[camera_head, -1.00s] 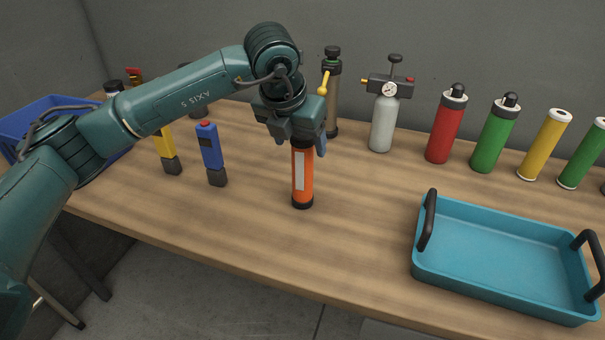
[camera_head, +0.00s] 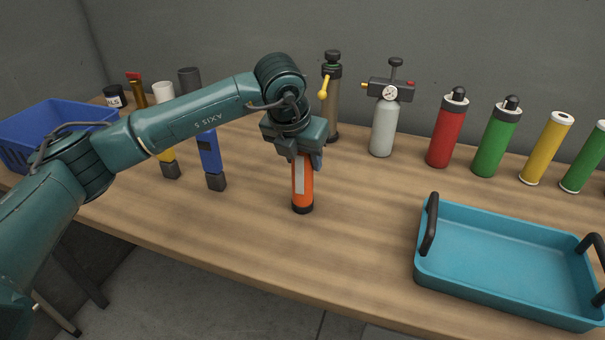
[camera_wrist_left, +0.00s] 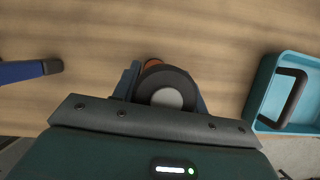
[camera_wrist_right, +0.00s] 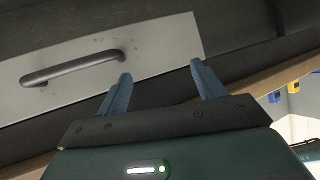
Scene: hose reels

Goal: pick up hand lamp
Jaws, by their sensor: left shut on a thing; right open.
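The hand lamp (camera_head: 302,189), an orange tube with a white label strip and a black base, stands upright on the table. My left gripper (camera_head: 305,162) points down from above and is shut on its upper part, hiding the top in the head view. In the left wrist view the lamp's black cap (camera_wrist_left: 167,88) with a grey end sits between the fingers. The lamp's base appears to touch the table. My right gripper (camera_wrist_right: 163,82) is open and empty in the right wrist view, and is not in the head view.
A blue light-like tool (camera_head: 210,155) stands left of the lamp. A teal tray (camera_head: 500,250) with black handles lies right. A grey gauge bottle (camera_head: 384,125), a red cylinder (camera_head: 447,130) and others line the back. In the right wrist view my gripper faces a panel with a handle (camera_wrist_right: 72,68).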

